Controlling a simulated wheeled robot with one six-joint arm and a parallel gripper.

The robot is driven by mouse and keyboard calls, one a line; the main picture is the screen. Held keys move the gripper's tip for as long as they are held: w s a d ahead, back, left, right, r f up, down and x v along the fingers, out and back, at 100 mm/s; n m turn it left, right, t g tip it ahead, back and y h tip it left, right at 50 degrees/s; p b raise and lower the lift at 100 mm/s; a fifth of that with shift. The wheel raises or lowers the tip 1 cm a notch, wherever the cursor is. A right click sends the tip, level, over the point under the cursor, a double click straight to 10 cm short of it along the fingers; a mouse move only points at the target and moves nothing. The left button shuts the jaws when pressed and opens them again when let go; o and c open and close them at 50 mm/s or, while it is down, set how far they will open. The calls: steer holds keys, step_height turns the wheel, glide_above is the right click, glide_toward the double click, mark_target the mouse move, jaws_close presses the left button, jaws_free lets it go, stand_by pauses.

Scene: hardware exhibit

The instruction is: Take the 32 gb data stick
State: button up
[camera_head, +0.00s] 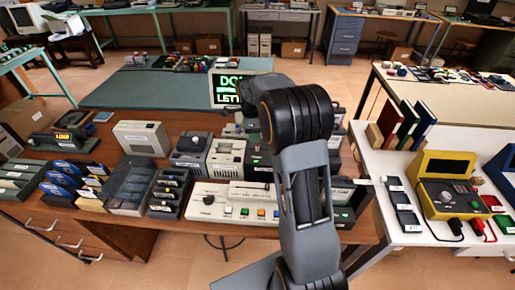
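I cannot single out the 32 gb data stick, because the small labels are too tiny to read. Small dark items with white labels sit in a dark rack (168,193) on the brown desk (205,238). Dark flat holders (404,208) with pale labels lie on the white table (378,163) at the right. My arm rises through the middle of the view and covers part of the desk.
A white control panel (232,203) with coloured buttons and grey boxes crowd the desk. A screen with green letters (228,91) stands behind. Blue disk-like items (62,190) are at left. A yellow meter (444,199) and upright books (408,122) stand at right. Tan floor shows between tables.

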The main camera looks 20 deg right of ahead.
mark_target(257, 149)
steer(key=shift+s+d+f+p, duration=0.15)
steer(key=shift+f+p, duration=0.1)
steer(key=shift+f, duration=1.05)
steer(key=shift+s+f+p, duration=0.1)
steer(key=shift+f+p, duration=0.15)
steer(key=shift+f, duration=1.05)
jaws_close()
